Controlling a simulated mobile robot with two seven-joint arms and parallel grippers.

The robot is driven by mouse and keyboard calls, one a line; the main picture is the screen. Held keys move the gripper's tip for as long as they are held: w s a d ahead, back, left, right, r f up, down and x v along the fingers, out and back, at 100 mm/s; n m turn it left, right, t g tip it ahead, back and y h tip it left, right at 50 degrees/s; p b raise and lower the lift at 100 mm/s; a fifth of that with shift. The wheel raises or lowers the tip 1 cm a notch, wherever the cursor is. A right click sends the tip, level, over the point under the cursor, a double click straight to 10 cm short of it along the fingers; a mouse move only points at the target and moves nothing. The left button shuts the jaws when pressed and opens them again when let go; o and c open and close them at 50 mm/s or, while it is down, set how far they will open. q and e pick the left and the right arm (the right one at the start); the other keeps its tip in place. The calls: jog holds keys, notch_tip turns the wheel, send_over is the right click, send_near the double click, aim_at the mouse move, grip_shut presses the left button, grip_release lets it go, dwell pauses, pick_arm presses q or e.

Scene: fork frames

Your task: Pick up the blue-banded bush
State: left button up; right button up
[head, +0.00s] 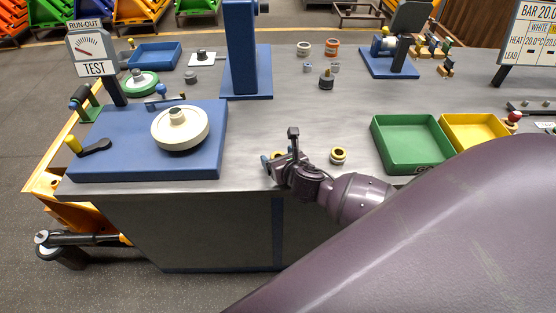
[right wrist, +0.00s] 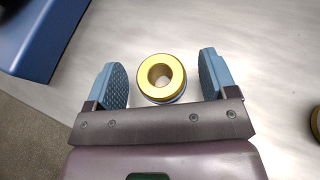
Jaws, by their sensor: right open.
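The bush (right wrist: 162,78) is a brass-coloured ring with a round bore and a strip of blue showing low on its side. In the right wrist view it stands upright on the grey bench top between the fingers of my right gripper (right wrist: 162,84). The gripper is open, with a small gap on each side of the bush. In the head view the right gripper (head: 281,150) is at the bench's front edge and hides most of this bush. My left gripper is not in view.
A second brass bush with a dark band (head: 338,156) stands just right of the gripper. A green tray (head: 378,142) and a yellow tray (head: 494,118) lie further right. A blue base with a round plate (head: 90,165) is on the left.

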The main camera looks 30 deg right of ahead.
jog(key=shift+w+f, duration=0.15)
jog(key=shift+w, duration=0.15)
jog(key=c, duration=1)
jog(key=shift+c, duration=0.8)
jog(key=shift+r, duration=0.2)
